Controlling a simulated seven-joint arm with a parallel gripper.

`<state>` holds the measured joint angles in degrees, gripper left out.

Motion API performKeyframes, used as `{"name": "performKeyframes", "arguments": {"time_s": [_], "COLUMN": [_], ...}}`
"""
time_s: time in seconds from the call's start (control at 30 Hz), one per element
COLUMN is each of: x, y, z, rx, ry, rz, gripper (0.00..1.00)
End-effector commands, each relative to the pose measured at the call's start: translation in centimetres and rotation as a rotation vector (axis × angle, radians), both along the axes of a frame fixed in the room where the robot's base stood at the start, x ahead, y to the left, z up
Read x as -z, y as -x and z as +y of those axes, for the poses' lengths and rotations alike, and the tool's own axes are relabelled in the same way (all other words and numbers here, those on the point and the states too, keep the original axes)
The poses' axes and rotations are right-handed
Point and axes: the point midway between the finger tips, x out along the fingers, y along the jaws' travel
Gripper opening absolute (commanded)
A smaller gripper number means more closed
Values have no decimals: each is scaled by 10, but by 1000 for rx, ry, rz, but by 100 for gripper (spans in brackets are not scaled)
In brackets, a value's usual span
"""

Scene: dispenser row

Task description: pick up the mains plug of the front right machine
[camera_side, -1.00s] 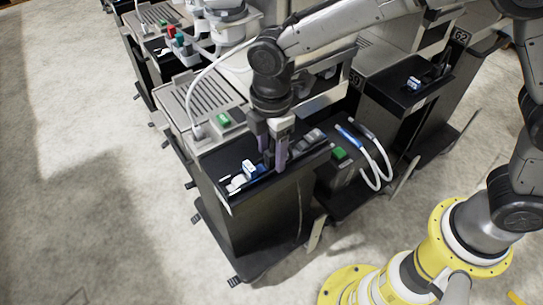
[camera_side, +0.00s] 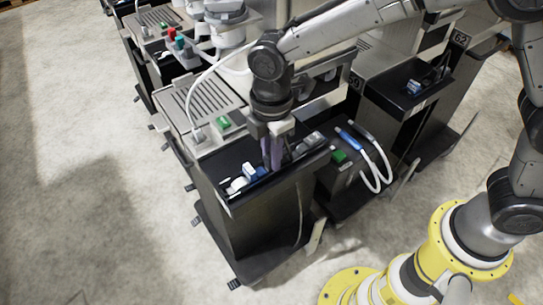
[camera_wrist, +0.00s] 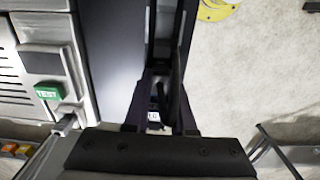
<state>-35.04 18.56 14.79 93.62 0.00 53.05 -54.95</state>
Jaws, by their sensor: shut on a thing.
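My gripper (camera_side: 272,158) points down into the black tray (camera_side: 211,170) on top of the nearest machine. Its fingers are closed together on something small. That thing is mostly hidden between the fingers; in the wrist view a dark, cord-like strip and a small white patch (camera_wrist: 154,117) show between the fingers (camera_wrist: 160,110). I take it for the mains plug, but its shape is not clear. A blue-and-white block (camera_side: 252,171) and a white piece (camera_side: 237,184) lie in the tray left of the fingers. A grey piece (camera_side: 309,141) lies to their right.
A green button (camera_side: 223,122) sits on the steel top behind the tray. A machine marked 62 (camera_side: 460,39) stands at the back right, with another dark tray (camera_side: 378,90) beside it. White hoses (camera_side: 376,170) loop out at the right. Open floor (camera_side: 90,180) lies left.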

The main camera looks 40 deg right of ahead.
Motion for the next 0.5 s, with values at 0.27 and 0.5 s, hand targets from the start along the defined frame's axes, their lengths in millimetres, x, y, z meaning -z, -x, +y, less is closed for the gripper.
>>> {"name": "performKeyframes", "arguments": {"time_s": [0.27, 0.5], "x": [-16, -57], "y": [-1, 16], "z": [0, -12], "rx": [0, 0], "ry": [-2, -4], "rz": [-3, -6], "gripper": [0, 0]}}
